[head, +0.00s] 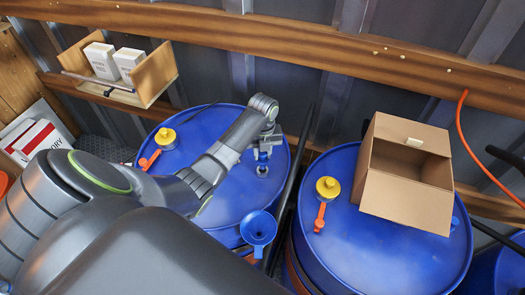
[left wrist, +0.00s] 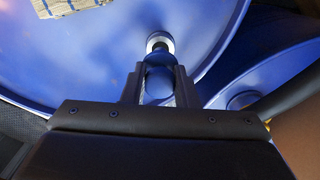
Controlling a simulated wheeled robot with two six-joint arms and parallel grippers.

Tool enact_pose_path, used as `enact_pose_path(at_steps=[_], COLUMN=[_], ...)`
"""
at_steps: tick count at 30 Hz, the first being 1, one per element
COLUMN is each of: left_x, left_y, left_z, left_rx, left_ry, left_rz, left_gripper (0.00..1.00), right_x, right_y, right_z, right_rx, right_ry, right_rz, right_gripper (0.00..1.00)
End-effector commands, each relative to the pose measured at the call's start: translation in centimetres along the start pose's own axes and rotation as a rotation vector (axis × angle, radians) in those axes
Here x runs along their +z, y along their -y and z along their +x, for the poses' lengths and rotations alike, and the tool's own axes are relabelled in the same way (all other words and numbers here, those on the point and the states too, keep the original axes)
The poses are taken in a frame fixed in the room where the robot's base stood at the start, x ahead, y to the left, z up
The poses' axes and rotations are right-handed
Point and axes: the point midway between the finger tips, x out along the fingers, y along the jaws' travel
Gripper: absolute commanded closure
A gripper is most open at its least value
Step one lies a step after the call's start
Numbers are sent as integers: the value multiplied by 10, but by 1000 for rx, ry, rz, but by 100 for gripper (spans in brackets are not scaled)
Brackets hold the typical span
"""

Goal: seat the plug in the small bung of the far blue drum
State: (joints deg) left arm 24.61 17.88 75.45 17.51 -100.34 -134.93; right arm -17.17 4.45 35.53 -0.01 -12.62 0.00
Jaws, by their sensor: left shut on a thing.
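The blue drum (head: 222,125) under my left arm fills most of the left wrist view (left wrist: 100,70). Its small bung (head: 262,171) has a pale metal ring, which also shows in the left wrist view (left wrist: 151,39). My left gripper (head: 264,148) points down above this bung and is shut on a blue plug (left wrist: 160,82). The plug's lower end overlaps the ring in the left wrist view; I cannot tell whether it is inside the hole or just above it. My right gripper is in neither view.
A yellow cap (head: 166,137) with an orange handle is on the same drum. A blue funnel (head: 258,228) stands at its near edge. A second blue drum (head: 345,235) on the right carries an open cardboard box (head: 405,200) and another yellow cap (head: 328,187). A wooden shelf (head: 152,75) holds white boxes.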

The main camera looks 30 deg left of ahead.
Motion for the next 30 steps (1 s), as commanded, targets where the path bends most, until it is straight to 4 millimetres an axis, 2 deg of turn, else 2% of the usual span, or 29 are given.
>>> enact_pose_path(at_steps=[30], left_x=[0], left_y=[0], left_z=[26], left_rx=[0], left_ry=[0], left_rz=[0], left_gripper=[95], right_x=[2], right_y=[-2], right_z=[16], right_rx=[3], right_ry=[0], right_rz=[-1], right_gripper=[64])
